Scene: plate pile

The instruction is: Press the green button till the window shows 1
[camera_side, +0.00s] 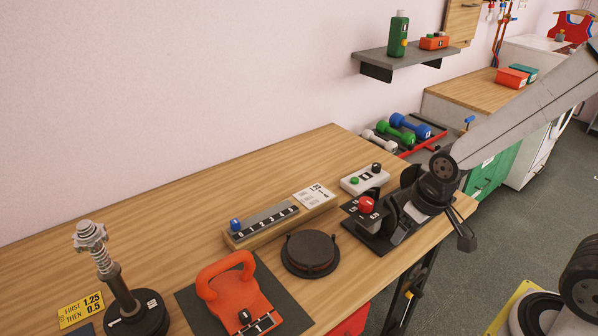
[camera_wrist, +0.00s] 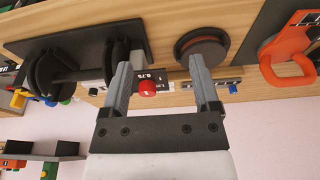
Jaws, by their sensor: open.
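In the side view, a small white box (camera_side: 366,179) stands near the back right of the wooden table. A green button (camera_side: 355,181) is on its left part and a black knob (camera_side: 376,168) on its right. A small dark window lies between them; its figure is too small to read. In the wrist view, my gripper (camera_wrist: 160,68) is open, its two grey fingers wide apart with nothing held. The white box (camera_wrist: 93,86) is partly hidden there beside the left finger, and I cannot make out the button. I cannot make out the fingertips in the side view.
A red knob (camera_side: 366,205) on a black base, a dumbbell with black discs (camera_side: 441,178), a round black plate (camera_side: 310,253) and a numbered rail (camera_side: 267,224) stand nearby. An orange kettlebell (camera_side: 232,289) and a spindle (camera_side: 112,278) stand left. The table's back left is clear.

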